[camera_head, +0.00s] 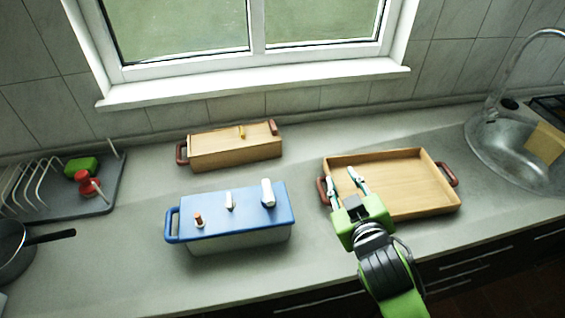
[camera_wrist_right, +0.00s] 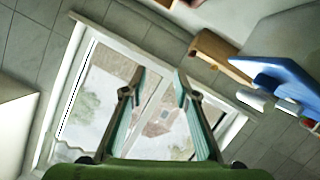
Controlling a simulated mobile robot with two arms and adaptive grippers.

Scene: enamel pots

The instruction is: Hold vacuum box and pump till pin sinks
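The vacuum box (camera_head: 240,238) has a pale body, a blue lid (camera_head: 225,211) and a blue handle at its left end. On the lid are a small orange-red pin (camera_head: 198,219) at the left, a white knob (camera_head: 229,201) in the middle and a larger white pump knob (camera_head: 267,193) at the right. The pin stands up from the lid. My right gripper (camera_head: 343,180) is open and empty, right of the box and above the wooden tray's left side. The right wrist view shows its spread fingers (camera_wrist_right: 155,83) and the blue lid (camera_wrist_right: 278,72) tilted at the right. My left gripper is not in view.
The wooden tray (camera_head: 447,198) with red handles lies at the right, beside the sink (camera_head: 490,140). A wooden box (camera_head: 235,153) stands behind the vacuum box. A dish rack (camera_head: 60,205) and a dark pan (camera_head: 15,250) are at the left. The counter before the box is clear.

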